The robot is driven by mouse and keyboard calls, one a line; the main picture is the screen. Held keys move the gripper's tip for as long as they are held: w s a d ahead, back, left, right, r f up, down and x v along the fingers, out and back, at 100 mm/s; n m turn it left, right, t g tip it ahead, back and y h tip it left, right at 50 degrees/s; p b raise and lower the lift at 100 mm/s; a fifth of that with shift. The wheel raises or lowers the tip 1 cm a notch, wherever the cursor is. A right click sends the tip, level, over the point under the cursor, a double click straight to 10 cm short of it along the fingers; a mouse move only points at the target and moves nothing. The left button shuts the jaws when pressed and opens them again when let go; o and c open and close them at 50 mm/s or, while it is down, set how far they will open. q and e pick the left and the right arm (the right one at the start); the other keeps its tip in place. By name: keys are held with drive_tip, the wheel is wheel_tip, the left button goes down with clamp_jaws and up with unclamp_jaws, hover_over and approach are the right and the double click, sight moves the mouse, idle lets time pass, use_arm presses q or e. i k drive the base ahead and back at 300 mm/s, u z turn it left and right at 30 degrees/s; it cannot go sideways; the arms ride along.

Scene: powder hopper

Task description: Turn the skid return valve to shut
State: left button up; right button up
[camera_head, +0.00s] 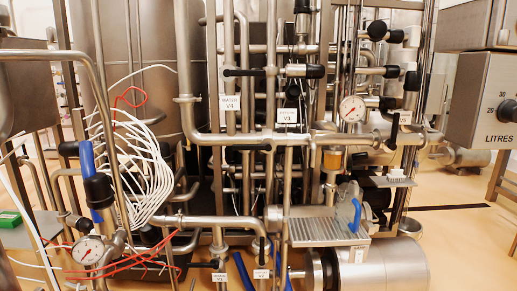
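A white tag that seems to read RETURN V3 (287,115) hangs on the pipework, right of centre. Above it a black lever handle (303,71) lies level across the pipes. A second tag, WATER V4 (230,102), hangs to its left, below another level black handle (244,72). A further level black handle (251,147) sits lower down. I cannot tell for sure which handle belongs to the return tag. Neither of my grippers is in view.
Dense steel pipes fill the middle. Pressure gauges stand at right (352,108) and lower left (88,250). White hoses (145,165) hang in coils at left. A steel motor (380,268) lies at lower right, and a LITRES dial box (485,100) juts in at right. Open floor (470,240) shows at lower right.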

sight(267, 146)
drive_tip(key=u, duration=0.05)
drive_tip(key=k, duration=0.5)
drive_tip(key=z, duration=0.85)
drive_tip(key=i, duration=1.05)
drive_tip(key=z, duration=0.15)
